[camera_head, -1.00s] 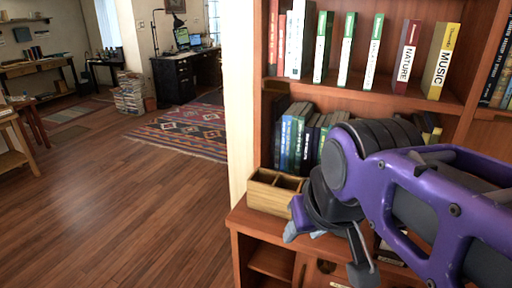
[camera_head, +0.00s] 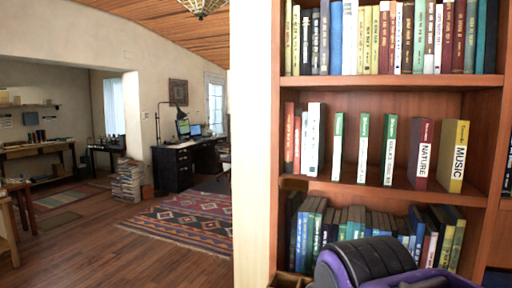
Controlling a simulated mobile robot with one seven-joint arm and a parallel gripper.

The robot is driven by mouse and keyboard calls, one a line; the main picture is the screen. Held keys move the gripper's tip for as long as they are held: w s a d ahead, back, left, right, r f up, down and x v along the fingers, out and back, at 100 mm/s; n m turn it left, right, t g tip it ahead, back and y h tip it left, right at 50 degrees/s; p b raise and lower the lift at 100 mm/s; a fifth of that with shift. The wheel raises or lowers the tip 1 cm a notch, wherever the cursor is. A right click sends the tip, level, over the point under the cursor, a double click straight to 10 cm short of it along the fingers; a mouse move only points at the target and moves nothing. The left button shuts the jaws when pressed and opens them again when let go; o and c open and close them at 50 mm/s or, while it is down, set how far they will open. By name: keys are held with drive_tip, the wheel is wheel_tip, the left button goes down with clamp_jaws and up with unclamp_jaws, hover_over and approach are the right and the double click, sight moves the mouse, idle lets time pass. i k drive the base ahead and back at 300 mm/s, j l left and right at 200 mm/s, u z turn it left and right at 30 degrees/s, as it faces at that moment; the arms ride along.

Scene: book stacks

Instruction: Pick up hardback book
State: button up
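Many books stand upright in the wooden bookcase (camera_head: 375,94); I cannot tell which one is the hardback book. On the middle shelf, a dark red book marked NATURE (camera_head: 422,152) stands beside a yellow one marked MUSIC (camera_head: 455,156). Red books (camera_head: 290,137) and a white book (camera_head: 314,140) stand at the left end. My purple and black arm shows at the bottom; my gripper is out of view below.
A tight row of books (camera_head: 386,38) fills the upper shelf, and darker books (camera_head: 308,232) line the lower one. A white wall edge (camera_head: 250,145) borders the bookcase. Open wooden floor (camera_head: 110,260), a patterned rug (camera_head: 182,220) and a black desk (camera_head: 173,168) lie to the left.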

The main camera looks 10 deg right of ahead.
sight(421, 140)
drive_tip(key=i+j+z, duration=0.1)
drive_tip(key=j+z, duration=0.45)
drive_tip(key=z, duration=1.1)
drive_tip(key=i+j, duration=0.05)
